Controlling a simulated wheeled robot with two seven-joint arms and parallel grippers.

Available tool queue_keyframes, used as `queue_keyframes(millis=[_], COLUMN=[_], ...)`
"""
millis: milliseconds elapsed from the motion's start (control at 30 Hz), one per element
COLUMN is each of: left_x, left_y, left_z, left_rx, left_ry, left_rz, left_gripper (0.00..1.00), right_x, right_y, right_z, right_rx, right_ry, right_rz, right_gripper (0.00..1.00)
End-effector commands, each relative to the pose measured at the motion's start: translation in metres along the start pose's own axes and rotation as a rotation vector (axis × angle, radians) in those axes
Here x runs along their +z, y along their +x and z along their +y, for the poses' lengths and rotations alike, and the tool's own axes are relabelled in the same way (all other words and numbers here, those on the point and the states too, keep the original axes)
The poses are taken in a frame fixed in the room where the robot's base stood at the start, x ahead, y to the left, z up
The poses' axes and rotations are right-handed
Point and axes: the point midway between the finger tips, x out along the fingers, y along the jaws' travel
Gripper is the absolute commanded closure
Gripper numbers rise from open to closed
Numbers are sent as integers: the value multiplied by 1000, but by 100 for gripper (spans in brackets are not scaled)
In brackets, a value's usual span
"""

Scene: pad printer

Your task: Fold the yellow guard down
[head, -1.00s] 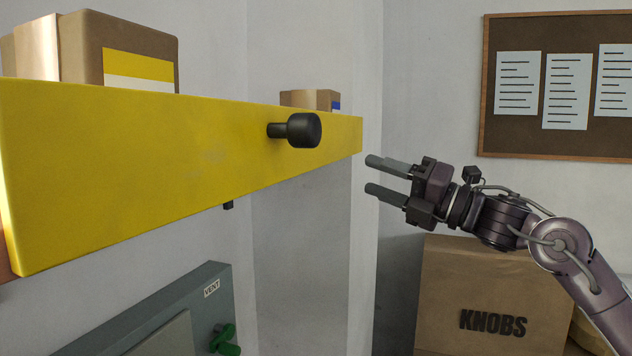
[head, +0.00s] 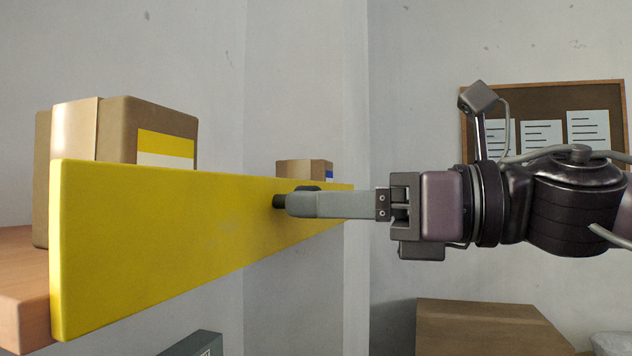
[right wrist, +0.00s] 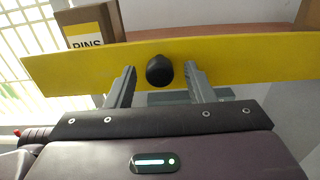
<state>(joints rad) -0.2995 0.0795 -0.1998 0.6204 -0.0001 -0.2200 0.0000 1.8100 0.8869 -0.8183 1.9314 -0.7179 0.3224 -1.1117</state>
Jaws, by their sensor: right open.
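The yellow guard (head: 170,250) is a long flat bar on edge along the front of a wooden shelf, and it spans the right wrist view (right wrist: 230,62). A black knob (head: 278,201) sticks out of its face. My right gripper (head: 300,203) is open at the knob, with a finger hiding most of it in the head view. In the right wrist view the knob (right wrist: 159,70) sits between the two spread fingertips, with a gap on each side. My left gripper is not in view.
Cardboard boxes (head: 115,130) and a smaller box (head: 303,170) stand on the wooden shelf (head: 22,285) behind the guard. A grey-green cabinet (head: 195,346) shows below. A large carton (head: 485,328) stands at the lower right. A notice board (head: 595,98) hangs on the wall.

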Motion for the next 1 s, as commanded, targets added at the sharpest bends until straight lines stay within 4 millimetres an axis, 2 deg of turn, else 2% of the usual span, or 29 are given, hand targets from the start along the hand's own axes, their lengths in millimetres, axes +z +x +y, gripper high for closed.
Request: queue_keyframes(millis=[133, 433, 800, 1000], left_x=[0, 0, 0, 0], left_y=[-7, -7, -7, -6], left_z=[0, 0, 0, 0], left_rx=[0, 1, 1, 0], left_ry=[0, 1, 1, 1], left_rz=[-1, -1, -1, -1], left_gripper=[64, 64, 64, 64], right_x=[1, 0, 0, 0], right_y=[13, 15, 15, 15], right_z=[0, 0, 0, -1], right_rx=[1, -1, -1, -1], right_ry=[1, 1, 1, 2], right_rz=[-1, -2, -3, -4], right_gripper=[52, 52, 100, 100])
